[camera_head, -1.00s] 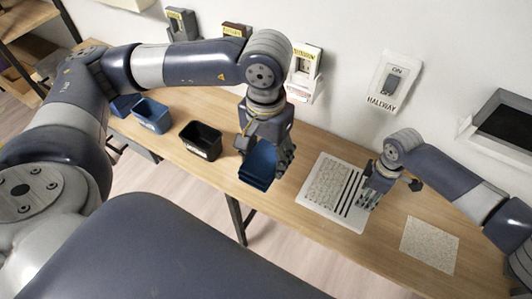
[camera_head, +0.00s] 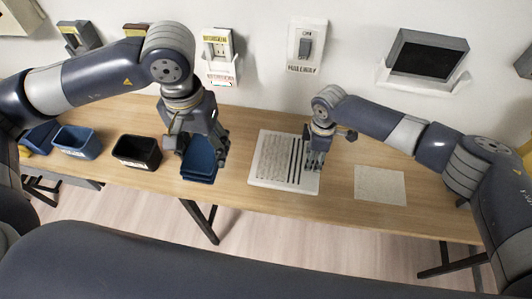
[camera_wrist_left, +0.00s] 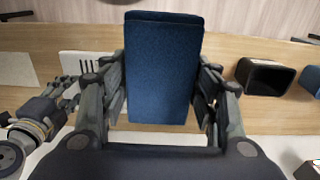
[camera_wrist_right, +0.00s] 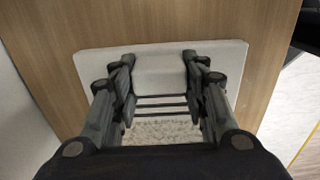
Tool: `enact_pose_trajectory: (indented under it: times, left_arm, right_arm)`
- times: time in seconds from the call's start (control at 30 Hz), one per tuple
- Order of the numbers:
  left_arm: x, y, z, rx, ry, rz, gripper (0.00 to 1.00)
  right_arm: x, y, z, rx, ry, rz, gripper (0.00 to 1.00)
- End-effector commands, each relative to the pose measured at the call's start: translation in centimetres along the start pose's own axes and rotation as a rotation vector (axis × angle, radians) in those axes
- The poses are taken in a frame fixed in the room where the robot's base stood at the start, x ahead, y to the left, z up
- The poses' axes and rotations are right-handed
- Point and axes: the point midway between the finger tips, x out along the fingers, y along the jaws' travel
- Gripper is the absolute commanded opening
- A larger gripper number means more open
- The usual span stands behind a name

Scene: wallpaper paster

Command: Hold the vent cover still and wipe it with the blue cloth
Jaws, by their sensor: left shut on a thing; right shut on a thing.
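The vent cover (camera_head: 268,163) is a white panel with dark slots and a grey speckled patch, lying flat on the wooden table. My right gripper (camera_head: 314,160) is shut on a raised block at its right end. The right wrist view shows the fingers (camera_wrist_right: 160,72) on both sides of that block, with the slots and the speckled patch (camera_wrist_right: 162,130) below. My left gripper (camera_head: 200,148) is shut on the blue cloth (camera_head: 199,168), a folded pad, left of the vent cover and apart from it. The cloth fills the middle of the left wrist view (camera_wrist_left: 162,70).
A black bin (camera_head: 137,152) and a blue bin (camera_head: 77,142) stand on the table (camera_head: 235,180) at the left. A flat speckled sheet (camera_head: 380,186) lies at the right. A light switch (camera_head: 305,45) and a dark framed opening (camera_head: 425,58) are on the wall behind.

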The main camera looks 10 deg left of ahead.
Motion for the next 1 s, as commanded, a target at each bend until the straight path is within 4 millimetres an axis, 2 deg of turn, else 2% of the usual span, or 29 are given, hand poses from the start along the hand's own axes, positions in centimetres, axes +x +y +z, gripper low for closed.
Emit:
enact_pose_trajectory:
  times: [0.2, 0.37, 0.7, 1.0]
  left_arm:
    - [0.2, 0.2, -0.2, -0.027, 0.0, 0.002, 0.31]
    - [1.4, 1.5, -1.6, -0.184, -0.002, 0.01, 0.31]
    - [6.3, 6.4, -5.7, -0.814, -0.01, 0.02, 0.31]
    - [10.8, 10.6, -7.8, -1.332, -0.008, 0.01, 0.31]
  right_arm:
    - [0.3, -0.2, 0.1, -0.001, -0.002, -0.005, 0.03]
    - [0.3, -0.2, 0.1, -0.001, -0.002, -0.005, 0.03]
    - [0.4, -0.3, 0.1, -0.001, -0.002, -0.007, 0.03]
    - [0.4, -0.3, 0.1, -0.001, -0.003, -0.007, 0.03]
